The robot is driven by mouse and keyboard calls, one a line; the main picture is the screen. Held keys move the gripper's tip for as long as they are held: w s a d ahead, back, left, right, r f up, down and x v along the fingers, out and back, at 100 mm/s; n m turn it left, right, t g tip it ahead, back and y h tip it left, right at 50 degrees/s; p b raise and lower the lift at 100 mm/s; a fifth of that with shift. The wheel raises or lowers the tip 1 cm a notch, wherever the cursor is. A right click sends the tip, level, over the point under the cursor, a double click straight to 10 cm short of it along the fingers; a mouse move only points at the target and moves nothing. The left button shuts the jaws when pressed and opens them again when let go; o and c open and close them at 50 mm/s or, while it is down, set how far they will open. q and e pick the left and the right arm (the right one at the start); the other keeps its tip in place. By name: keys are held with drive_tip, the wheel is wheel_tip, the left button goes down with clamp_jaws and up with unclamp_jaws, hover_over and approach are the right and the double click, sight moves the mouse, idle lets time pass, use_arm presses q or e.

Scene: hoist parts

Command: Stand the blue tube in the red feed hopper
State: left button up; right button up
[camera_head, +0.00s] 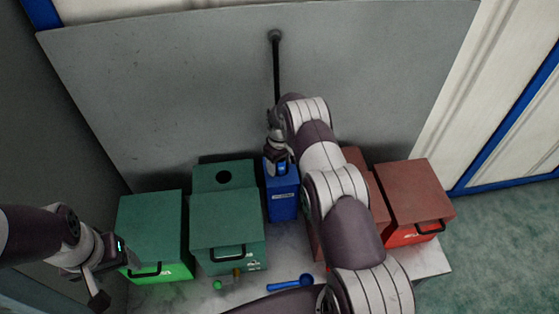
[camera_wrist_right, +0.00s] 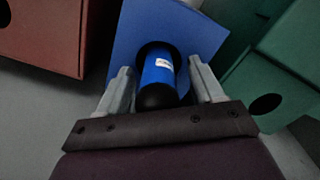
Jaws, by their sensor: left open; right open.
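A blue tube (camera_wrist_right: 159,72) with a black end and a small white label stands in the dark round opening of a blue box (camera_wrist_right: 203,37). The blue box (camera_head: 283,201) also shows in the head view, below my right gripper (camera_head: 280,172). My right gripper (camera_wrist_right: 160,88) is open, one finger on each side of the tube; I cannot tell whether they touch it. I cannot tell which is the feed hopper. My left gripper (camera_head: 108,280) is open and empty at the left.
Two green boxes (camera_head: 151,221) (camera_head: 226,215) with black handles stand left of the blue box; a green block with a round hole (camera_head: 209,178) is behind. A blue tool (camera_head: 290,284) and a small green piece (camera_head: 218,285) lie in front. A grey panel (camera_head: 180,90) rises behind.

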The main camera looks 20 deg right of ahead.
drive_tip(key=shift+d+f, duration=0.1)
drive_tip(key=shift+f, duration=0.1)
drive_tip(key=c, duration=1.2)
wheel_tip(320, 180, up, 14)
drive_tip(key=p, duration=0.7)
